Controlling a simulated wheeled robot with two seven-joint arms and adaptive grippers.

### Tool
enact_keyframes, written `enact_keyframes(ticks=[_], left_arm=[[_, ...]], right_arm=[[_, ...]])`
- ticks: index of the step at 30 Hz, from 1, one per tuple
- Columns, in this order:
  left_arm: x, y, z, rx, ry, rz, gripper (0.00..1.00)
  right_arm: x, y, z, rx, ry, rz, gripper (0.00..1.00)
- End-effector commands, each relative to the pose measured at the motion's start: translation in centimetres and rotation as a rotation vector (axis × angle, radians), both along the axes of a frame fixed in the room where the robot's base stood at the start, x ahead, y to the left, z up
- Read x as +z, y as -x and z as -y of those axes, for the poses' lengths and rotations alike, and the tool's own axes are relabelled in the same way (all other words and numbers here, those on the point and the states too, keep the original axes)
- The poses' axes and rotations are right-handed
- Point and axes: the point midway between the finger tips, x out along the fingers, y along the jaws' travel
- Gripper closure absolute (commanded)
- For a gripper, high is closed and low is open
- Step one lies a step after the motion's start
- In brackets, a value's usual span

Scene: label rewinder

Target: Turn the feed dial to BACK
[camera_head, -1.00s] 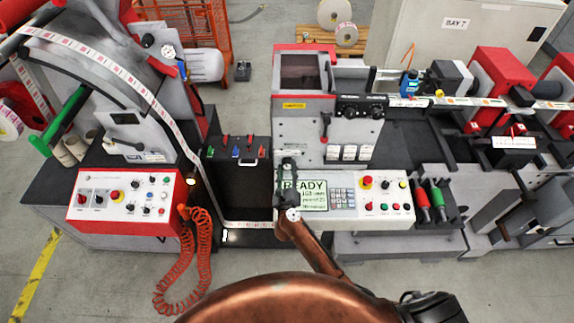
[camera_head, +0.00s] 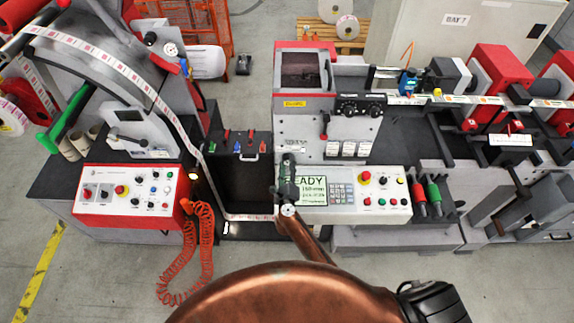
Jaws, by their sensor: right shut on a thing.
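My right gripper (camera_head: 288,162) is at the left end of the white control console (camera_head: 385,180), in front of the left edge of its READY screen (camera_head: 313,191). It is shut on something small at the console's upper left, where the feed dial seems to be. The fingers hide the dial, so its pointer and its BACK mark cannot be read. The gripper covers the first letter of the screen. My copper-coloured arm comes up to it from the bottom. My left gripper is not in view.
Right of the screen are a keypad (camera_head: 342,193) and several coloured buttons. A red-edged panel (camera_head: 133,196) with knobs stands at the left, with a coiled orange hose (camera_head: 205,240) beside it. A dark recess (camera_head: 238,185) lies left of my gripper. Red and green handles (camera_head: 419,197) stand at right.

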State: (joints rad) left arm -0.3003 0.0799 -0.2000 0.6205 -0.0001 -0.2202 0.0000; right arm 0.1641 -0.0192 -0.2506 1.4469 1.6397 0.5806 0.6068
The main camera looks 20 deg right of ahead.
Motion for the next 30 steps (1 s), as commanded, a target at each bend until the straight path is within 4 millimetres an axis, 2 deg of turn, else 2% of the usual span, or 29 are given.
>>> enact_keyframes(ticks=[2, 3, 9, 20, 23, 30], left_arm=[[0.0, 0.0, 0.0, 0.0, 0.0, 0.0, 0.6], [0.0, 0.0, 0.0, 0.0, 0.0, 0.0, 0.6], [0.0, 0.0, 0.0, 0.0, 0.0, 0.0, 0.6], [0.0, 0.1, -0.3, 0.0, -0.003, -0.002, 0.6], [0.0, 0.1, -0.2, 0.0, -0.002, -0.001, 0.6], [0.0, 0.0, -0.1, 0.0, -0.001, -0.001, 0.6]], right_arm=[[-0.1, 0.0, -0.1, 0.003, 0.001, -0.002, 0.88], [-0.1, 0.0, -0.1, 0.003, 0.001, -0.002, 0.61], [-0.1, 0.0, -0.1, 0.001, 0.001, -0.002, 0.47], [-0.1, 0.4, -0.1, 0.001, 0.0, -0.001, 0.46], [-0.2, 1.5, -0.4, 0.0, -0.001, -0.002, 0.46], [-0.2, 6.3, -1.7, -0.001, -0.003, -0.003, 0.46]])
